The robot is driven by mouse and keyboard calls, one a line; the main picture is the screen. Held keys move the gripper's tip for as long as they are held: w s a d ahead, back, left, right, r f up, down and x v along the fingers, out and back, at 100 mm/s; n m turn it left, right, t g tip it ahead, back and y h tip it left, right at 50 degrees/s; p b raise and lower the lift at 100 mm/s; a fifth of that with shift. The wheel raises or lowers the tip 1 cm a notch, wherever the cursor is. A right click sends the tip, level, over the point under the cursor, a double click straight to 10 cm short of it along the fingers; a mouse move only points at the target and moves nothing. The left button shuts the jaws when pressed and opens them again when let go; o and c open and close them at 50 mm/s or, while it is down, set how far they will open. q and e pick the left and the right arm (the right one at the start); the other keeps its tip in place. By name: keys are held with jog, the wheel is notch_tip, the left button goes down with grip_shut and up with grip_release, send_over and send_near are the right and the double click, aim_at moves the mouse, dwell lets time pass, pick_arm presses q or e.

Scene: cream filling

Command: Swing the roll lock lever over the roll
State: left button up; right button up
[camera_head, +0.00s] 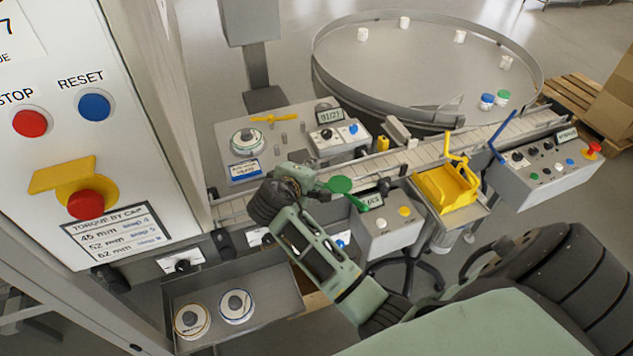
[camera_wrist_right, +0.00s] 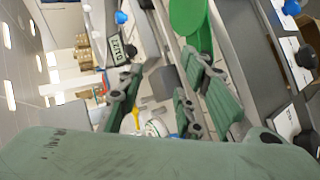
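The roll (camera_head: 247,139) is a white disc with a green rim, lying on the grey plate left of the conveyor. The yellow lever (camera_head: 273,118), which looks like the roll lock lever, lies just behind and right of the roll, beside it rather than across it. In the right wrist view, the roll (camera_wrist_right: 156,127) and a bit of the yellow lever (camera_wrist_right: 136,118) show beyond the fingers, partly hidden. My right gripper (camera_head: 302,175) is in front of the plate, apart from the lever; its fingers (camera_wrist_right: 152,105) are spread and empty. My left gripper is not in view.
A green paddle (camera_head: 340,185) is close right of my right gripper. The conveyor (camera_head: 400,158) runs behind it, with a yellow bin (camera_head: 445,188) to the right. A display box (camera_head: 338,137) stands right of the roll. A tray (camera_head: 265,312) with two rolls lies in front.

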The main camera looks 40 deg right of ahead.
jog(key=shift+s+a+f, duration=0.2)
jog(key=shift+s+f, duration=0.3)
jog(key=shift+s, duration=0.3)
